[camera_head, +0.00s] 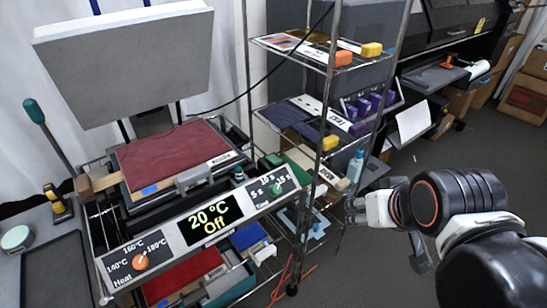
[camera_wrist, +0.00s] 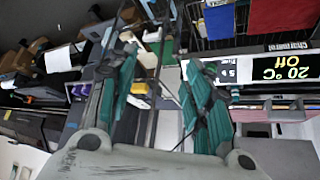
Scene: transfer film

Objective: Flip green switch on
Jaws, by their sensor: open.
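The heat press front panel (camera_head: 133,250) has a dark display (camera_head: 209,219) reading "20 °C Off". At its right end is a timer dial with a small green knob (camera_head: 276,189), the clearest green control I see; I cannot tell whether it is the green switch. My gripper (camera_head: 357,210) is to the right of the panel, apart from it. In the wrist view my gripper (camera_wrist: 160,58) is open and empty, its two teal fingers spread. The display (camera_wrist: 283,68) shows upside down there, right of the fingers. The right finger partly covers the dial area, and the green knob cannot be made out.
An orange heat knob (camera_head: 139,262) is at the panel's left. The press's raised grey plate (camera_head: 130,65) stands above a red cloth (camera_head: 172,155). A wire shelf (camera_head: 310,60) with boxes and a bottle (camera_head: 355,166) rises behind my gripper.

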